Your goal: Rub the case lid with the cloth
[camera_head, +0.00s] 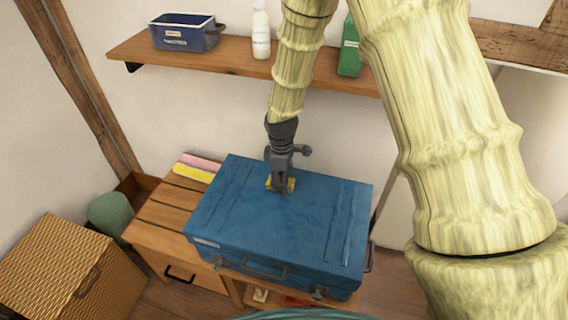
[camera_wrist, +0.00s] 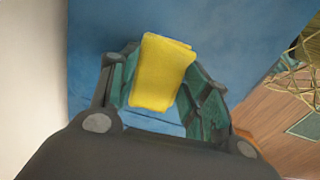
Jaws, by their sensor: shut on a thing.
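A blue case (camera_head: 290,225) lies flat with its lid shut on a wooden cabinet. Its blue lid also fills much of the wrist view (camera_wrist: 225,35). My gripper (camera_head: 281,184) points down at the far middle part of the lid. It is shut on a folded yellow cloth (camera_wrist: 161,72), which shows between the fingers in the wrist view. In the head view the cloth is small and partly hidden by the fingers. It is at or just above the lid; I cannot tell whether it touches.
A pink and a yellow folded cloth (camera_head: 193,173) lie on the wooden cabinet top (camera_head: 165,208) left of the case. A wall shelf (camera_head: 215,62) behind holds a blue bin (camera_head: 186,35), a white bottle (camera_head: 261,32) and a green bottle (camera_head: 349,50). A wicker box (camera_head: 65,275) stands at lower left.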

